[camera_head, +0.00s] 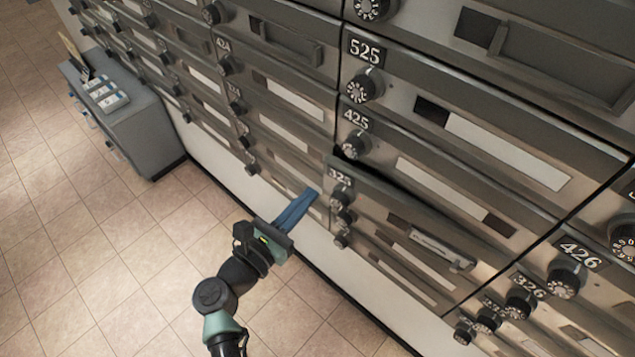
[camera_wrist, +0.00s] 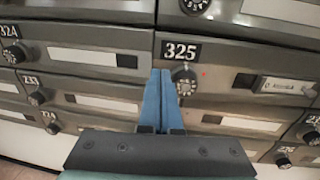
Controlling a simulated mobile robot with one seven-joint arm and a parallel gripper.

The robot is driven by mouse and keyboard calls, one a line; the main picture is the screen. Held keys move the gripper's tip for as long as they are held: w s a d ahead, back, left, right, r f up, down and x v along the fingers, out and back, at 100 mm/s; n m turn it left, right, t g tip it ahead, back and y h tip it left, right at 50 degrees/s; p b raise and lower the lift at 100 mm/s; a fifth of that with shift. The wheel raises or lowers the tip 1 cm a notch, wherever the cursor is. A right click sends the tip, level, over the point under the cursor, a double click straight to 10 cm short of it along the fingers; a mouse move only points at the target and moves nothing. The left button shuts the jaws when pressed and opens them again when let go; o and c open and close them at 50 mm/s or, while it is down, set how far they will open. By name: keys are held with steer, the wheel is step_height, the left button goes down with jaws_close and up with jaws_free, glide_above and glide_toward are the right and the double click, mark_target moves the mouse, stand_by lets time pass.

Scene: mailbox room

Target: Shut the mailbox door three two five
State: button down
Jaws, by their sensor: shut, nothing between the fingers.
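The mailbox door 325 (camera_head: 374,208) is in the lower middle of the wall in the camera_head view. Its top edge stands out a little from the wall, with a dark gap above it, so it looks slightly ajar. In the camera_wrist view, door 325 (camera_wrist: 222,78) shows its number plate, a round dial and a name label. My gripper (camera_head: 314,194) is shut and empty, its blue fingers together. The fingertips in the camera_wrist view (camera_wrist: 161,74) are at the door's left edge, just left of the dial. I cannot tell whether they touch it.
Door 425 (camera_head: 440,165) is above and looks closed. Other dialled doors surround it, with door 324 (camera_wrist: 90,35) to the left and door 426 (camera_head: 590,255) to the right. A grey cabinet (camera_head: 140,130) stands against the wall at upper left. The tiled floor (camera_head: 100,270) is clear.

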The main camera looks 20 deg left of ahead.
mark_target(327, 176)
steer(key=shift+x, duration=2.05)
